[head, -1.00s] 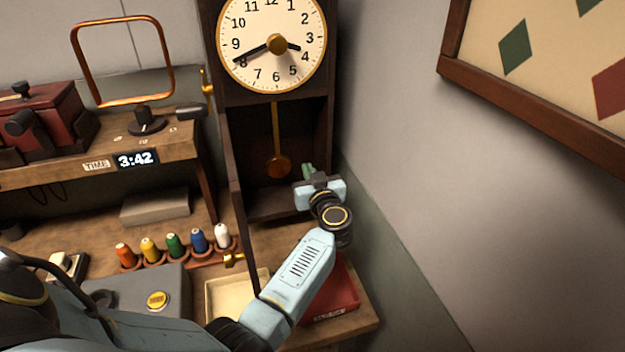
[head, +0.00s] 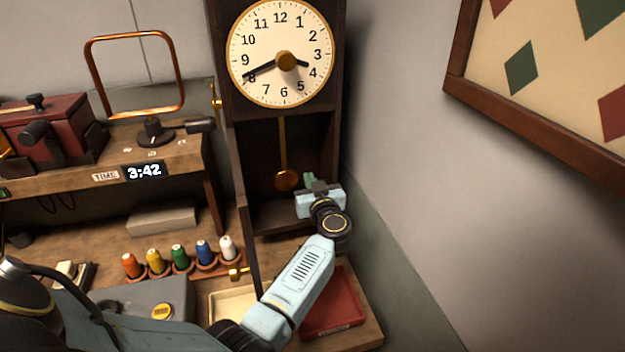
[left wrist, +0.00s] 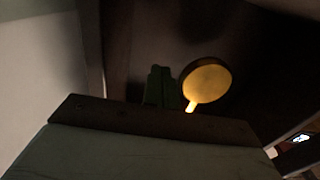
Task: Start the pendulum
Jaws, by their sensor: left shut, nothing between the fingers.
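The pendulum is a brass rod with a round bob (head: 287,180), hanging inside the open lower case of the dark wooden clock (head: 226,130). The clock face (head: 280,52) reads about 3:42. My left gripper (head: 309,179) is shut and empty at the case opening, just right of the bob in the head view. In the left wrist view the bob (left wrist: 207,82) shows lit yellow, to the right of my green fingertips (left wrist: 160,86). Whether they touch the bob I cannot tell. My right gripper is not in view.
The open case door (head: 247,220) stands at the case's left side. A red tray (head: 335,312) and a pale tray (head: 232,303) lie below. Thread spools (head: 180,257) stand to the left. A display (head: 144,171) reads 3:42. The wall is close on the right.

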